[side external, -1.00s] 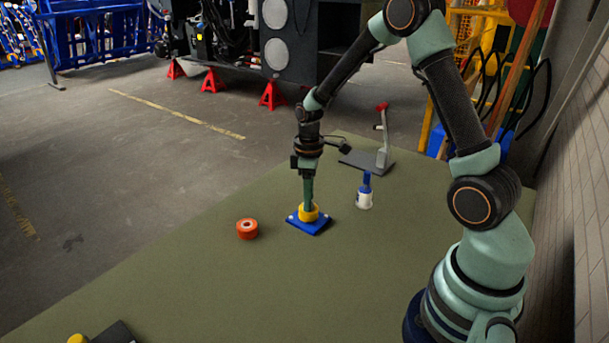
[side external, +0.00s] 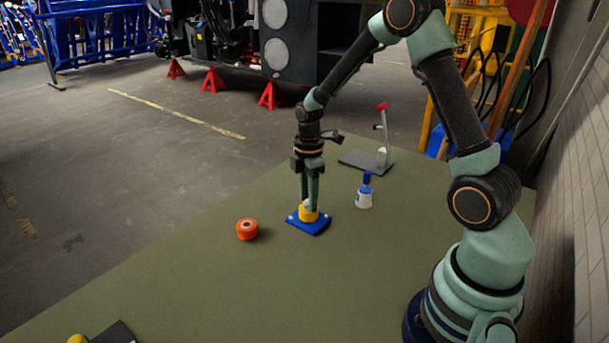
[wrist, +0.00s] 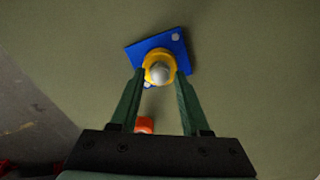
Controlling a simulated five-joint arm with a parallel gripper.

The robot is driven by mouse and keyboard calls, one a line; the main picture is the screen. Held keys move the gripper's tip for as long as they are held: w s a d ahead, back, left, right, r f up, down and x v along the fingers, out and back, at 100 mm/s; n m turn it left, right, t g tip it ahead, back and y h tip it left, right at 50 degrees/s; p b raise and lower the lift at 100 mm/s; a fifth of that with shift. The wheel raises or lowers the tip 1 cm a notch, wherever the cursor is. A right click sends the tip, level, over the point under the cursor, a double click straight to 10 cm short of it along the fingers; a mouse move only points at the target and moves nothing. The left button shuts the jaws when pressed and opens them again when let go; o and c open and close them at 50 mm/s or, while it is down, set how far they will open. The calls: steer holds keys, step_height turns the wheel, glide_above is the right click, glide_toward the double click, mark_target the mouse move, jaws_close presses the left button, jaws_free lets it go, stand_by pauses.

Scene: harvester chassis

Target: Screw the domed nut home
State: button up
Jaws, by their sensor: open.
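The domed nut (side external: 309,214) is yellow and sits on a blue square plate (side external: 295,223) on the green table. In the wrist view the nut (wrist: 148,63) shows as a yellow ring around a pale rounded top, with the blue plate (wrist: 137,48) beneath it. My gripper (side external: 308,207) points straight down over the plate. Its fingers are spread, one on each side of the nut; in the wrist view the gripper (wrist: 160,78) also shows open, with a gap between its green fingers. I cannot tell whether a finger touches the nut, or how far down its thread is.
An orange-red roll (side external: 247,229) lies left of the plate. A white and blue bottle (side external: 364,192) stands to the right. Behind it is a dark-based stand (side external: 368,162) with a red top. A dark block with a yellow knob (side external: 115,333) lies near the front left.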

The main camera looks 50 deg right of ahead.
steer(key=n, duration=0.5)
stand_by(0.4)
steer(key=shift+n, duration=0.3)
steer(key=n, duration=0.4)
steer(key=shift+n, duration=0.4)
steer(key=shift+c, duration=0.3)
jaws_close()
steer(key=m, duration=0.5)
